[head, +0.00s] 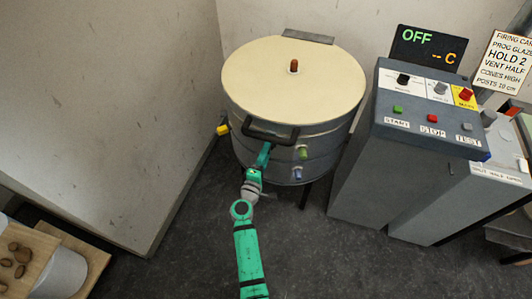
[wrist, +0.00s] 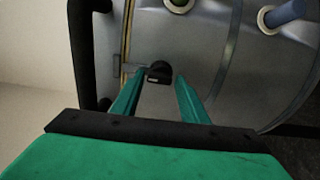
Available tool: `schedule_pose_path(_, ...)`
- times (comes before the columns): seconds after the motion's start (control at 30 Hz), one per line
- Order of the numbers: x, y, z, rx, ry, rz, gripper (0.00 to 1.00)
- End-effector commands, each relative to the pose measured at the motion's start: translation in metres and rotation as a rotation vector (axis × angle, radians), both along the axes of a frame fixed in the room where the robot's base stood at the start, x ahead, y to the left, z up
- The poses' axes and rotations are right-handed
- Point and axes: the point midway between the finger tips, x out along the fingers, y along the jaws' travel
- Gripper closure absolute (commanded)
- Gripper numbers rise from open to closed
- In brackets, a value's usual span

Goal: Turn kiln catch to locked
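The kiln (head: 295,110) is a round grey drum with a cream lid, standing against the back wall. A black lid handle (head: 270,133) juts from its front; it also runs down the left of the wrist view (wrist: 84,60). A small black knob, which looks like the catch (wrist: 159,72), sits on the kiln's side in the wrist view, beside the lid seam. My gripper (wrist: 158,100) is open, its two green fingers apart with the knob ahead between their tips. Contact cannot be told. In the head view my gripper (head: 263,158) is just below the handle and hides the catch.
Green (head: 302,153) and blue (head: 297,173) plugs stick out of the kiln's front right, and a yellow one (head: 223,129) at its left. The control box (head: 425,110) reading OFF stands to the right. A shelf with brown lumps (head: 20,255) is at lower left.

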Motion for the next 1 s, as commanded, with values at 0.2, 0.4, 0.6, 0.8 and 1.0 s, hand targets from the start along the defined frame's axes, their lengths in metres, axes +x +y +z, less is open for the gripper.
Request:
schedule_pose_path(0.2,0.0,0.0,0.001,0.001,-0.001,0.0,0.52)
schedule_pose_path(0.4,-0.005,0.002,0.0,0.002,-0.002,0.001,0.52)
schedule_pose_path(0.6,-0.032,0.011,0.0,0.002,0.0,0.002,0.52)
schedule_pose_path(0.8,-0.069,0.023,0.0,0.0,0.001,0.003,0.52)
schedule_pose_path(1.0,-0.093,0.032,0.0,0.001,0.0,0.003,0.52)
